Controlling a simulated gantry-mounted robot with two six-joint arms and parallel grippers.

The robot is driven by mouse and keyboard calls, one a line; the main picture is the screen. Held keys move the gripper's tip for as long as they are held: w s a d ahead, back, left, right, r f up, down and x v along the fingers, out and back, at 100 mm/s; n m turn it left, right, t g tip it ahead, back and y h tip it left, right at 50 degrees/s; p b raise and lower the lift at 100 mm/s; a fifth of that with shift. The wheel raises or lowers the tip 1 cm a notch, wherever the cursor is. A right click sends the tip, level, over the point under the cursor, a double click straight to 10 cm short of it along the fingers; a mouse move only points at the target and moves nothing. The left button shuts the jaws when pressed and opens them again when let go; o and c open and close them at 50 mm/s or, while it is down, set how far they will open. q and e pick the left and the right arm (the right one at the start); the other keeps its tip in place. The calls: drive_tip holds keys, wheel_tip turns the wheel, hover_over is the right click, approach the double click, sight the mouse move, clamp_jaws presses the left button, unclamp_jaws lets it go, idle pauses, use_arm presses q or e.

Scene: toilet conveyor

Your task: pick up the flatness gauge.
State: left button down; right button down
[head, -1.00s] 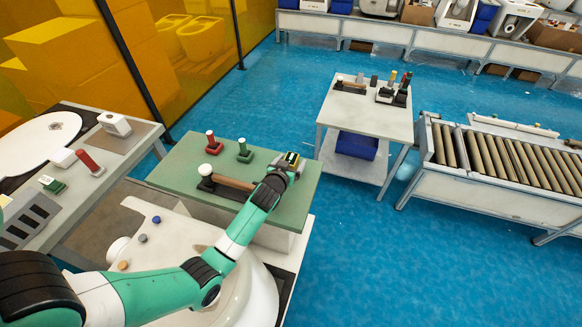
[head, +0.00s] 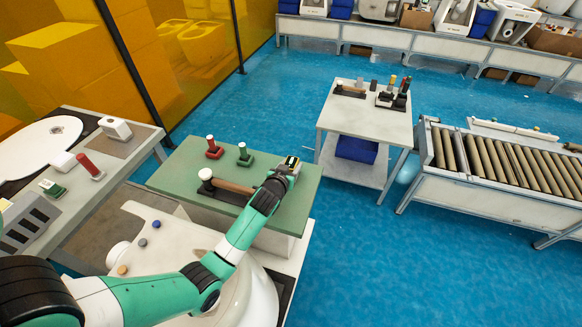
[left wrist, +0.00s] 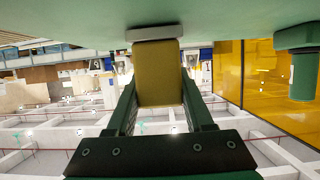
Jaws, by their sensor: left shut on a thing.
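The flatness gauge looks to be the piece with a mustard-yellow handle (left wrist: 158,72) and a pale grey base (left wrist: 155,33). In the left wrist view its base is at the green tabletop; I cannot tell whether it touches. My left gripper (left wrist: 158,100) is shut on the yellow handle, one finger on each side. In the head view my left gripper (head: 287,168) is at the right end of the green table (head: 178,168), and the arm hides most of the gauge. My right gripper is not in view.
A red-based piece (head: 214,152), a green-based piece (head: 245,158) and a wooden bar on a dark base (head: 233,187) share the green table. A white toilet (head: 175,245) stands in front. A grey table (head: 365,115) and a roller conveyor (head: 500,160) stand to the right, with blue floor between.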

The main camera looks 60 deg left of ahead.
sight(290, 164)
use_arm(q)
drive_tip(key=r, duration=0.1)
drive_tip(key=r+p, duration=0.1)
drive_tip(key=r, duration=0.1)
drive_tip(key=r+p, duration=0.1)
drive_tip(key=shift+s+d+r, duration=0.25)
drive_tip(key=shift+s+r, duration=0.05)
drive_tip(key=shift+r, duration=0.05)
drive_tip(key=a+r+p+v, duration=0.1)
drive_tip(key=p+v, duration=0.6)
drive_tip(key=v, duration=0.8)
drive_tip(key=shift+r+p, duration=0.4)
drive_tip(key=shift+r, duration=0.15)
